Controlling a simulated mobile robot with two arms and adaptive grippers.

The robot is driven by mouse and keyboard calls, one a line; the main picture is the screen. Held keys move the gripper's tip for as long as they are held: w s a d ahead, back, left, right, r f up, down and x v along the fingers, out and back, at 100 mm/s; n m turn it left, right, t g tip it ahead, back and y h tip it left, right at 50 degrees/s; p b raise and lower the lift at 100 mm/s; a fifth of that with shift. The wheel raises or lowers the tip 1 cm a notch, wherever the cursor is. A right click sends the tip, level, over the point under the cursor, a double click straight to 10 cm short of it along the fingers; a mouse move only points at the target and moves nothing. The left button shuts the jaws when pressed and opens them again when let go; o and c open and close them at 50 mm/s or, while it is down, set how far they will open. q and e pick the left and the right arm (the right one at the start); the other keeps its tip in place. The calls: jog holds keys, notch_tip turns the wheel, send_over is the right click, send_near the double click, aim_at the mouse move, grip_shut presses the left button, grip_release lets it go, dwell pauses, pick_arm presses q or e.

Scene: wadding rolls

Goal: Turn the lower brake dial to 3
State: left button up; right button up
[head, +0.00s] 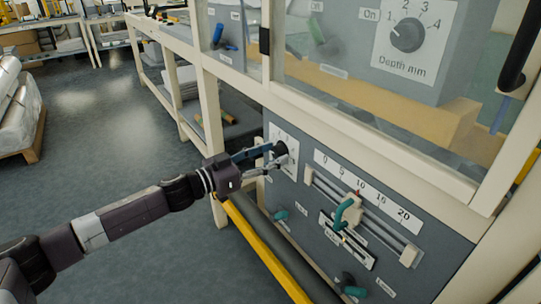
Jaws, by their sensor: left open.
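The lower dial (280,149) is a dark knob on a pale number plate (291,142) at the upper left of the grey lower panel. My left gripper (272,156) reaches in from the left, its fingers at the dial. It is open, with one finger above and the other below the knob in the picture. I cannot tell whether the fingers touch it. The fingers hide part of the dial and plate, so its pointer setting cannot be read. My right gripper is not in view.
Right of the dial is a slider scale (368,190) with a teal handle (347,212). Teal levers (352,287) sit lower on the panel. A depth dial (407,35) is above, behind a clear guard. A yellow bar (262,245) runs below my gripper. Open floor lies left.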

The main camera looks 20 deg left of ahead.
pick_arm(q)
jog(key=c, duration=1.1)
